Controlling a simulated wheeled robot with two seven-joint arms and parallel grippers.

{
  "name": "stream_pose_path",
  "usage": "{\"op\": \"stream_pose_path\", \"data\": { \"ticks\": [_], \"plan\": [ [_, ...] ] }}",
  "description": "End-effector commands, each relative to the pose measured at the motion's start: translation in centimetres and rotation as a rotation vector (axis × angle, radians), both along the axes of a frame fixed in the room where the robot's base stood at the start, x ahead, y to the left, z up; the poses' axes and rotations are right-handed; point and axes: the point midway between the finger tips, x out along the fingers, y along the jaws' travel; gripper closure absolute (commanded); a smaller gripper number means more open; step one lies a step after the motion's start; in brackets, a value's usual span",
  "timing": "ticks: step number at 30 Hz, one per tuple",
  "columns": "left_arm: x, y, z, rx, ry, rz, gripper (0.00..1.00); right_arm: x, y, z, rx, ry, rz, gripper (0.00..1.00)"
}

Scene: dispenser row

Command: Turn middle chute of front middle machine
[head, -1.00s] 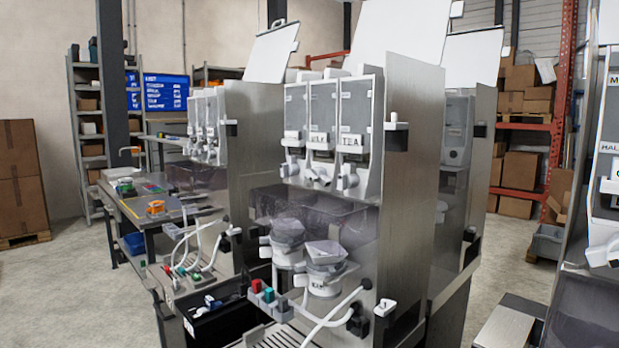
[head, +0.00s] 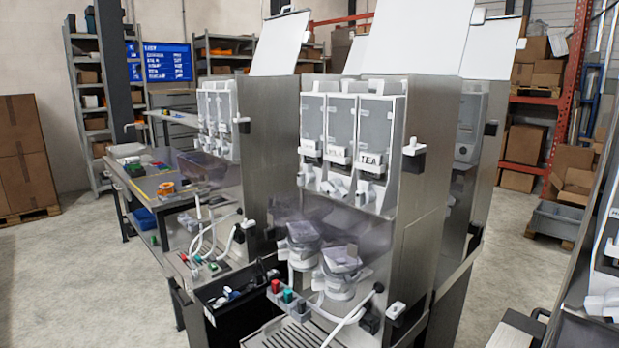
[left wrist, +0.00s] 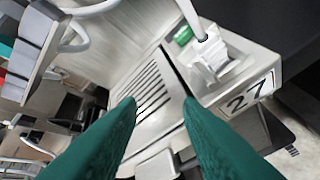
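The dispenser machine (head: 420,210) nearest the centre of the head view has three clear canisters side by side, with white chutes below them. Its middle chute (head: 333,187) sits under the middle canister (head: 340,125), left of the one labelled TEA. The chute is small here, and its exact turn cannot be told. My left gripper (left wrist: 160,103) shows in the left wrist view with its two green fingers spread apart and nothing between them. A slotted drip grate (left wrist: 152,92) lies beyond the fingertips. Neither gripper shows in the head view.
Below the chutes are lidded mixing bowls (head: 340,262), red and green buttons (head: 287,295) and white hoses. A similar machine (head: 265,150) stands behind on the left, and part of another (head: 600,250) at the right edge. A plate marked 27 (left wrist: 250,94) is near the left gripper. Floor is open at left.

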Motion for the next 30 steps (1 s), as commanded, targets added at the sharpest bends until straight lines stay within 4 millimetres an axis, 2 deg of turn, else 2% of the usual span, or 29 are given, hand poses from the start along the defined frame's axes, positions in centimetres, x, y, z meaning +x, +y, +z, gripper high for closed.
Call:
{"op": "stream_pose_path", "data": {
  "ticks": [1, 5, 6, 12, 16, 18, 21, 26, 30],
  "plan": [
    [1.3, -0.4, 2.8, 0.038, -0.081, -0.054, 0.67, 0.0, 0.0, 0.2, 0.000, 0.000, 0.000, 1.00],
    [3.8, -1.5, 10.0, 0.152, -0.309, -0.204, 0.67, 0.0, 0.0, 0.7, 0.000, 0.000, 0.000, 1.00],
    [4.4, -1.7, 12.3, 0.194, -0.383, -0.246, 0.67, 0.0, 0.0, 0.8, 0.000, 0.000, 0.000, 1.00],
    [6.2, -2.0, 23.6, 0.414, -0.740, -0.412, 0.67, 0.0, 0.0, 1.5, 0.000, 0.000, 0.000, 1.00],
    [6.5, -1.5, 29.6, 0.542, -0.924, -0.467, 0.67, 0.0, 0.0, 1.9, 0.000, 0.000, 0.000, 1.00],
    [6.5, -1.2, 31.9, 0.594, -0.996, -0.481, 0.67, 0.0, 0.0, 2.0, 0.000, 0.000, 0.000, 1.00],
    [6.4, -0.9, 34.1, 0.644, -1.064, -0.493, 0.67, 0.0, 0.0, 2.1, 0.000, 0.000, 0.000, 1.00],
    [6.6, -1.0, 35.2, 0.670, -1.099, -0.499, 0.67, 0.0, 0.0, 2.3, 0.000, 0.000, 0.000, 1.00],
    [7.8, -2.3, 35.4, 0.667, -1.099, -0.500, 0.67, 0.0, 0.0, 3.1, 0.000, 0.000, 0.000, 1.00]
  ]
}}
